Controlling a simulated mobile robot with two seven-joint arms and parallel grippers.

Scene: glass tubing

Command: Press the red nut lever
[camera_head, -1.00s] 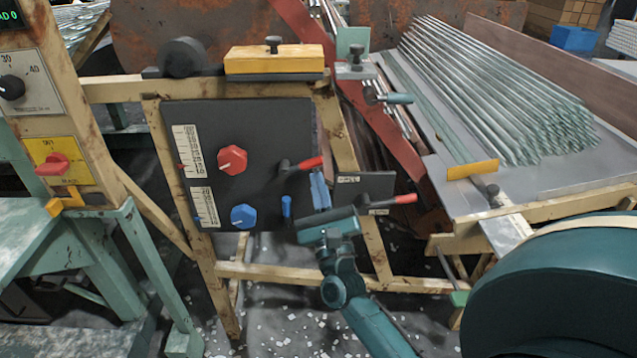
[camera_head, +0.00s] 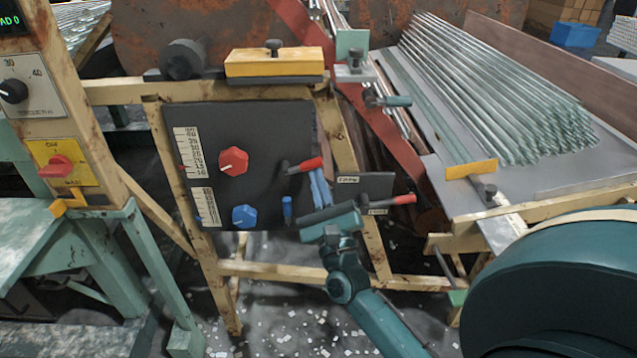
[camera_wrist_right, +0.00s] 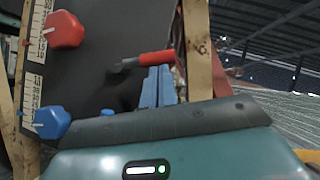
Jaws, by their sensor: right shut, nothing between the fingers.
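A red hexagonal nut (camera_head: 233,161) sits on the dark panel, above a blue nut (camera_head: 244,217). A lever with a red handle (camera_head: 305,165) stands out to the right of the red nut; it also shows in the right wrist view (camera_wrist_right: 158,58). A second red-handled lever (camera_head: 404,199) is on a small plate farther right. My right gripper (camera_head: 319,174) is shut and empty, its blue fingers pointing up just below the first lever's handle. In the right wrist view the fingertips (camera_wrist_right: 158,72) overlap the handle's lower edge; I cannot tell whether they touch. My left gripper is out of view.
A blue-handled lever (camera_head: 287,207) is just left of my right gripper. A cream wooden frame (camera_head: 125,92) surrounds the panel. A yellow block (camera_head: 275,62) sits above it. Glass tubes (camera_head: 500,95) lie on the table at the right.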

